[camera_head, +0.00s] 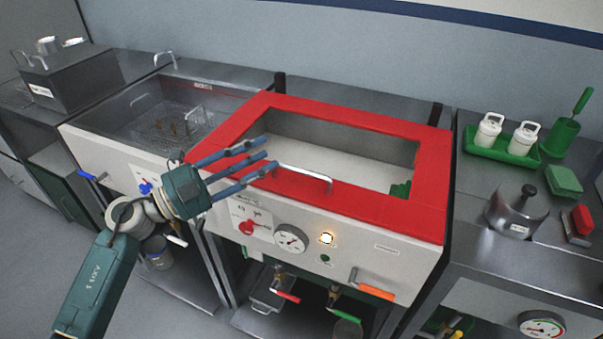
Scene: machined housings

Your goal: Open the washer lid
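The washer lid (375,124) is a red frame around a wide window, and it lies flat on the washer (372,249). A silver bar handle (305,172) runs along the lid's front edge. My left gripper (266,154) comes in from the left, with its blue-grey fingers spread and nothing between them. Its fingertips are over the lid's front left part, close to the left end of the handle; I cannot tell whether they touch it. My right gripper is not in view.
An open sink (130,95) with a wire basket lies to the left. On the right counter are a green tray (475,148) with white canisters, a green cup (559,137) and a steel pot (514,214). An orange lever (377,292) juts from the washer's front.

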